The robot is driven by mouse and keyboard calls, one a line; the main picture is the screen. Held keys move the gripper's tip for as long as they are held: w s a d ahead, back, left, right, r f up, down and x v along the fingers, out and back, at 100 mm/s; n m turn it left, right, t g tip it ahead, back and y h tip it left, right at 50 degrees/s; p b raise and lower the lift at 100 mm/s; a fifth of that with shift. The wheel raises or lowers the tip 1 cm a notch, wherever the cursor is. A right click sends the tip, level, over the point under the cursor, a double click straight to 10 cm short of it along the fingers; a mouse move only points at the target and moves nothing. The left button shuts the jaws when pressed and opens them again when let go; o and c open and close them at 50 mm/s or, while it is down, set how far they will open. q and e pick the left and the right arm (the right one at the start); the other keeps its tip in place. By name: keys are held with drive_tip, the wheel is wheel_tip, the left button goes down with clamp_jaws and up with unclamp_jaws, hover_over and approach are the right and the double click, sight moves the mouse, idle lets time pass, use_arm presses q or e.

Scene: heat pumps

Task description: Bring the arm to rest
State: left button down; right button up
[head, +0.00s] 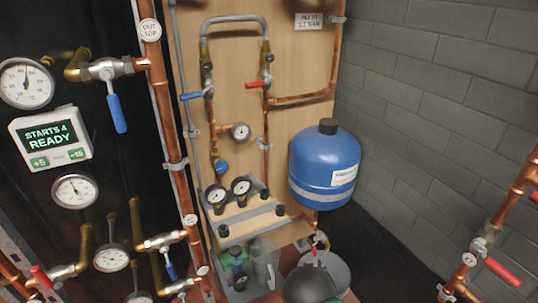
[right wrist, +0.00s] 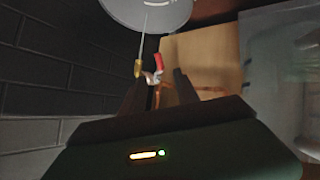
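My right gripper (head: 318,264) is at the bottom of the head view, a dark shape in front of the grey bucket under the blue tank. In the right wrist view my right gripper (right wrist: 160,84) shows two dark fingers spread apart with nothing held between them. Beyond the fingertips are a small red handle (right wrist: 159,62) and a brass fitting (right wrist: 138,68). I cannot tell whether the fingers touch them. My left gripper is not in view.
A blue tank (head: 325,168) hangs on the wooden panel (head: 290,60). A grey bucket (head: 340,272) stands below it. Copper pipes, gauges and a READY display (head: 50,138) are at left. A red-handled valve (head: 503,272) juts in at lower right. The block wall (head: 430,120) is bare.

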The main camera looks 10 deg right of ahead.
drive_tip(key=s+a+r+g+y, duration=0.1)
drive_tip(key=s+r+g, duration=0.2)
drive_tip(key=s+r, duration=0.6)
drive_tip(key=s+a+r+g+y+p, duration=0.15)
drive_tip(key=s+r, duration=0.25)
drive_tip(key=s, duration=0.9)
drive_tip(key=s+a+r+g+y, duration=0.1)
drive_tip(key=s+r+g, duration=0.3)
drive_tip(key=s+r, duration=0.45)
drive_tip(key=w+p+v, duration=0.2)
drive_tip(key=p+v, duration=1.2)
drive_tip(key=p, duration=0.1)
drive_tip(key=w+r+p+v, duration=0.1)
drive_tip(key=w+p+v, duration=0.1)
drive_tip(key=p+v, duration=1.2)
drive_tip(key=shift+w+d+r+p, duration=0.25)
drive_tip(key=shift+d+p, duration=0.2)
drive_tip(key=shift+p, duration=0.4)
drive_tip(key=shift+s, duration=0.1)
idle(1.1)
